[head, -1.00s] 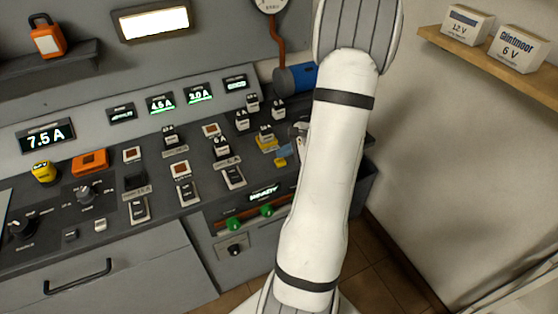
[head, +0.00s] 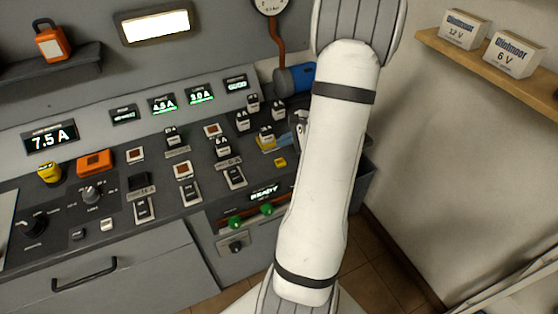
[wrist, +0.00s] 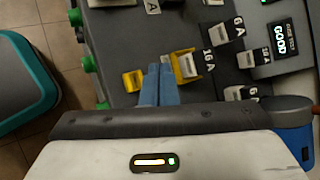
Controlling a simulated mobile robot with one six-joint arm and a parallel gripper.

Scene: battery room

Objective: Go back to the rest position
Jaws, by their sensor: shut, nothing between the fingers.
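My gripper (wrist: 159,72) shows in the wrist view as two blue fingers side by side, shut with nothing between them. The fingers point at the console, close to a yellow-framed fuse holder (wrist: 181,68) just right of the tips and a small yellow block (wrist: 132,81) to the left. Whether they touch anything is hard to tell. In the head view my white arm crosses the right side of the console and hides most of the gripper. Only a bit of blue shows beside the arm.
The grey console (head: 120,240) carries switches, fuses, green knobs (head: 267,208) and lit displays. A blue cylinder (head: 296,78) sits behind my arm. A wooden shelf (head: 480,66) with white battery boxes (head: 513,53) is at right. A teal-rimmed object (wrist: 45,80) stands left in the wrist view.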

